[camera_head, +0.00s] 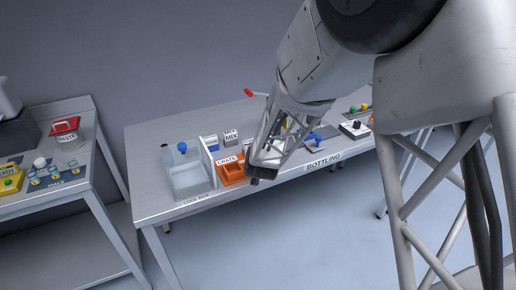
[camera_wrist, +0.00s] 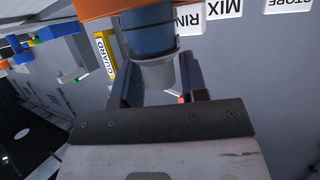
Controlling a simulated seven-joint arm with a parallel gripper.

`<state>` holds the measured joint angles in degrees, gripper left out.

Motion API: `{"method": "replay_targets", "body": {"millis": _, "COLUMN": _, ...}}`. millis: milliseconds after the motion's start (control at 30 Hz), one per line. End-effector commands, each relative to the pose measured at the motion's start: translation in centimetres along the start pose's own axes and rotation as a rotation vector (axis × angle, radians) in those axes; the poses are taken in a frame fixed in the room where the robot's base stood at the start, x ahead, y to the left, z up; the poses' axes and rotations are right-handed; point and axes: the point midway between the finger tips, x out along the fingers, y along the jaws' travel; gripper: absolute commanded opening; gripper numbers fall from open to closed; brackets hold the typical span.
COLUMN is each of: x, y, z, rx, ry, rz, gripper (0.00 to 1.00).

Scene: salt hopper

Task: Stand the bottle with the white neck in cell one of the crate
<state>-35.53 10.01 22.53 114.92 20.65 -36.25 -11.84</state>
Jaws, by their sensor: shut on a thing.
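In the wrist view my gripper (camera_wrist: 160,85) is shut on a bottle with a pale whitish-grey neck (camera_wrist: 160,74) and a blue body (camera_wrist: 148,38). The neck is between the fingers and the body points away, toward the top edge. An orange surface (camera_wrist: 95,8) shows at the top by the body; I cannot tell whether it touches the bottle. In the head view the orange crate (camera_head: 230,182), with a white CRATE label, stands at the table's front. My gripper (camera_head: 255,181) is just right of it. The held bottle cannot be made out there. Cell numbers are not readable.
A pale open basin (camera_head: 190,180) with a raised wall is left of the crate. A labelled white block (camera_head: 231,138) stands behind it. Blue parts (camera_head: 314,138) and a button box (camera_head: 353,129) lie to the right. A yellow GUARD sign (camera_wrist: 104,52) shows in the wrist view.

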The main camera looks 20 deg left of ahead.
Motion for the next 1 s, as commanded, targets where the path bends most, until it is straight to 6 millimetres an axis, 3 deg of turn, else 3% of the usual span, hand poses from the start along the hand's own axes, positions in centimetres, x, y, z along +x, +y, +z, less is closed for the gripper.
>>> {"method": "replay_targets", "body": {"millis": 300, "x": 0.09, "y": 0.0, "z": 0.25, "rx": 0.0, "ry": -0.001, "rz": 0.0, "gripper": 0.03}}
{"method": "replay_targets", "body": {"millis": 333, "x": 0.1, "y": 0.0, "z": 0.28, "rx": 0.0, "ry": -0.001, "rz": 0.0, "gripper": 0.41}}
{"method": "replay_targets", "body": {"millis": 500, "x": 0.09, "y": 0.0, "z": 0.25, "rx": 0.0, "ry": -0.001, "rz": 0.0, "gripper": 0.66}}
{"method": "replay_targets", "body": {"millis": 1000, "x": -0.35, "y": -0.01, "z": -0.06, "rx": 0.0, "ry": 0.0, "rz": 0.0, "gripper": 0.66}}
